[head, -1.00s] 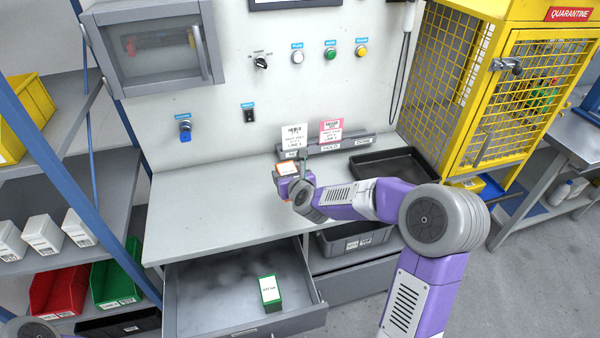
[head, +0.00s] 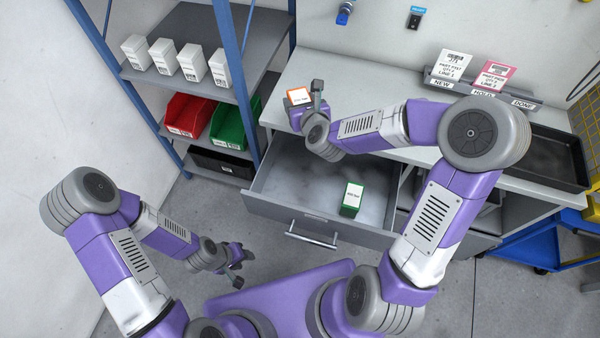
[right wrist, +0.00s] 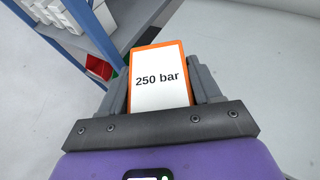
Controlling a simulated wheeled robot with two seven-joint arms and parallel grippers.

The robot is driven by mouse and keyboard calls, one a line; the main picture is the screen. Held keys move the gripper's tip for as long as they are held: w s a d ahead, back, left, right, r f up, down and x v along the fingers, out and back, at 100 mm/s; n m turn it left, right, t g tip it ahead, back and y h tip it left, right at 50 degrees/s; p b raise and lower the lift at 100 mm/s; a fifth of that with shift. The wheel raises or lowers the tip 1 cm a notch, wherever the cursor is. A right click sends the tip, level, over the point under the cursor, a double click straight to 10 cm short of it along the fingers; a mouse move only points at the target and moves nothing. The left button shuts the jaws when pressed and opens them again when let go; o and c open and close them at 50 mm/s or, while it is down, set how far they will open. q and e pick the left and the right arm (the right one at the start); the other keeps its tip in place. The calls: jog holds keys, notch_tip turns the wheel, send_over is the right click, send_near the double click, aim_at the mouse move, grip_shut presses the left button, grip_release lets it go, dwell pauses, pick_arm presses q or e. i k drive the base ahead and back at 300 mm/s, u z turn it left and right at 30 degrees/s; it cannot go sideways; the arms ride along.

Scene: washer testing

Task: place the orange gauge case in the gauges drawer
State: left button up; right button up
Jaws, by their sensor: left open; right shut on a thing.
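The orange gauge case (head: 298,96) has a white top label, which reads "250 bar" in the right wrist view (right wrist: 159,80). My right gripper (head: 309,104) is shut on it, with a finger on each side of the case. In the head view the case shows over the bench's left end, above and behind the open drawer. The drawer (head: 300,189) below the bench is pulled out, and a green case (head: 352,199) with a white label stands in its right part. My left gripper (head: 240,256) is open and empty, low in front of the drawer.
A shelf rack (head: 233,75) with white boxes (head: 163,55), a red bin (head: 189,115) and a green bin (head: 229,122) stands left of the drawer. A black tray (head: 545,160) lies on the bench's right. The drawer's left and middle floor is bare.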

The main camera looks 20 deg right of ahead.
aim_at(305, 170)
jog(key=u, duration=2.15)
jog(key=k, duration=0.95)
jog(key=z, duration=1.05)
